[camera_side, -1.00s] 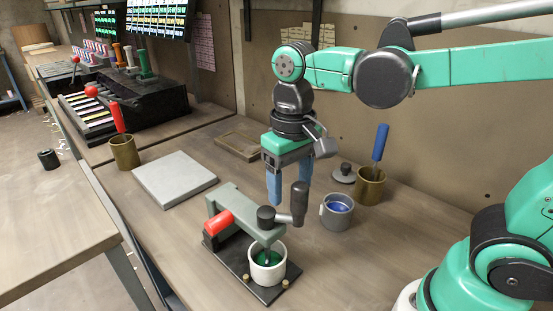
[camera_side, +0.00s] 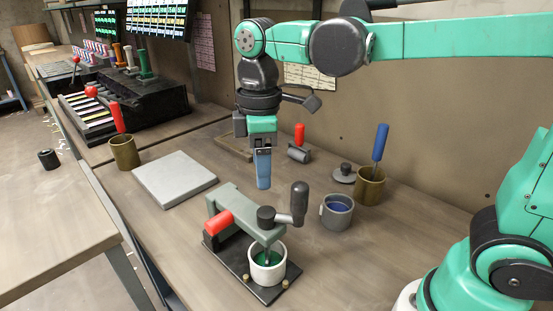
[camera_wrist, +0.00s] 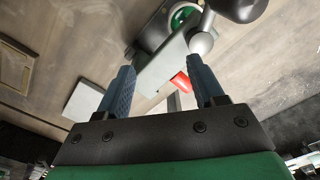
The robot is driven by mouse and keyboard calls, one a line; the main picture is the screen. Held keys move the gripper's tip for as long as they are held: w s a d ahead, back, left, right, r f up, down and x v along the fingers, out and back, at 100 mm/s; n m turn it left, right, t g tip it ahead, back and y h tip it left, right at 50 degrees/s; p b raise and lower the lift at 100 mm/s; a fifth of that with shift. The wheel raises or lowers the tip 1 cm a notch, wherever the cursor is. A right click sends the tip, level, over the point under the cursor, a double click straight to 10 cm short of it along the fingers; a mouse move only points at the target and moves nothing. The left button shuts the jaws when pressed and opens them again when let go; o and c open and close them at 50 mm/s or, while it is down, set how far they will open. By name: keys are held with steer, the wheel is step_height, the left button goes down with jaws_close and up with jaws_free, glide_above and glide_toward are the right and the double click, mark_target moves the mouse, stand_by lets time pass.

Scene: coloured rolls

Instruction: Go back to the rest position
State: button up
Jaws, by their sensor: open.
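My gripper (camera_side: 262,186) hangs above the table behind the crank press, its blue fingers pointing down. In the wrist view my gripper (camera_wrist: 165,88) has its two fingers spread apart with nothing between them. The grey press (camera_side: 243,212) with a red handle (camera_side: 218,222) and a black crank knob (camera_side: 299,198) stands on a dark base plate. A white cup (camera_side: 268,272) with green inside sits under the press. The press also shows beyond the fingers in the wrist view (camera_wrist: 165,62).
A grey mug (camera_side: 337,215) with blue inside, a brown pot (camera_side: 369,190) holding a blue-handled tool and a dark lid (camera_side: 344,174) stand at right. A red-handled grey roller (camera_side: 299,150) lies near the wall. A flat grey slab (camera_side: 174,180) lies left, near another brown pot (camera_side: 124,156).

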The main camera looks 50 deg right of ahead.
steer(key=s+d+f+m+t, duration=0.4)
steer(key=d+m+t, duration=0.2)
steer(key=m, duration=0.4)
steer(key=shift+d+m+t, duration=0.15)
steer(key=shift+m+t, duration=0.15)
steer(key=shift+t, duration=0.3)
step_height(320, 180, up, 12)
steer(key=n+g, duration=0.7)
steer(key=n, duration=0.9)
glide_above(301, 184)
steer(key=shift+w+d, duration=0.1)
steer(key=shift+w, duration=0.15)
steer(key=shift+n, duration=0.8)
steer(key=f, duration=0.4)
steer(key=shift+s, duration=0.2)
steer(key=shift+f, duration=3.25)
